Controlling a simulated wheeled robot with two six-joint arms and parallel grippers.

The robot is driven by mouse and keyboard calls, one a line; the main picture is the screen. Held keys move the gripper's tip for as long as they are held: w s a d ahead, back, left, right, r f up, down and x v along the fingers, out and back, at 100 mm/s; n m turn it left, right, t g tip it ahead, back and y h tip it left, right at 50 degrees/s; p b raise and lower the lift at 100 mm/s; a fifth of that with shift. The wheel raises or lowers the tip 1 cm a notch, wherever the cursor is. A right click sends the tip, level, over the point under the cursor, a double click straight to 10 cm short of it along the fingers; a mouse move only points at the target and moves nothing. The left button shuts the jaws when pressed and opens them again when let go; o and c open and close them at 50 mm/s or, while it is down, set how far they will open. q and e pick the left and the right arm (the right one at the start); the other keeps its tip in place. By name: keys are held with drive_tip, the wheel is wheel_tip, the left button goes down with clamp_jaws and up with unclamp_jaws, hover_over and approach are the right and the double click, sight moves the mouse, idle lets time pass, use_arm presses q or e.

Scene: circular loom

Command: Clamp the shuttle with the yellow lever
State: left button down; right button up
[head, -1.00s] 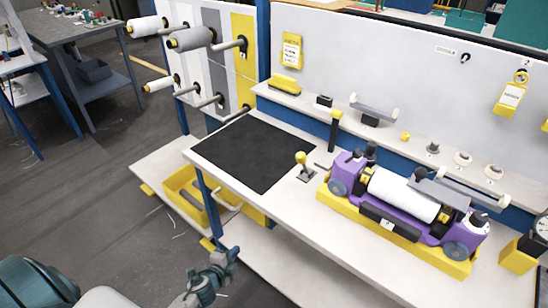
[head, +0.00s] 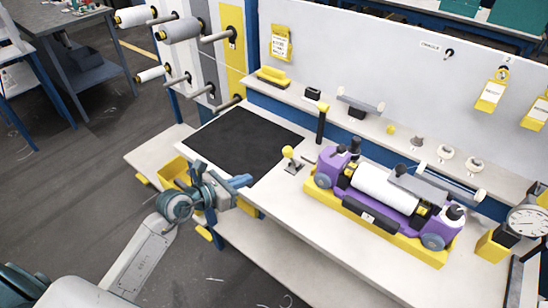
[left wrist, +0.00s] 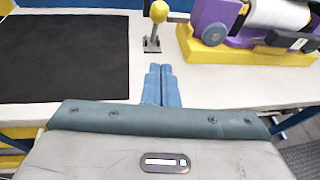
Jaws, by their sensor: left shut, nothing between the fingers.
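The purple shuttle (head: 378,212) sits in a yellow base (head: 345,215) on the white bench, with a white roll (head: 385,188) in it. The lever with a yellow ball knob (head: 288,152) stands upright on a small metal plate at the shuttle's left end. In the left wrist view the lever's yellow knob (left wrist: 158,11) is straight ahead of the fingers, and part of the shuttle (left wrist: 215,20) shows at upper right. My left gripper (head: 240,182) is shut and empty at the bench's front edge, apart from the lever. My right gripper is not in view.
A black mat (head: 240,140) lies flat on the bench left of the lever. A black post with a yellow top (head: 322,118) stands behind the lever. A dial gauge (head: 528,222) is at the right. Yellow bins (head: 175,170) sit below at left.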

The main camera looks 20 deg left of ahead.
use_arm(q)
drive_tip(key=shift+a+r+m+y, duration=0.3)
drive_tip(key=shift+a+m, duration=0.1)
drive_tip(key=shift+m, duration=0.3)
drive_tip(key=p+x, duration=0.2)
drive_tip(key=x, duration=0.7)
drive_tip(key=shift+p, duration=0.4)
drive_tip(key=w, duration=0.1)
drive_tip(key=w+d+p, duration=0.1)
drive_tip(key=w+d+r+p, duration=0.1)
drive_tip(key=shift+w+d, duration=0.25)
drive_tip(key=shift+w, duration=0.15)
drive_tip(key=shift+a, duration=0.15)
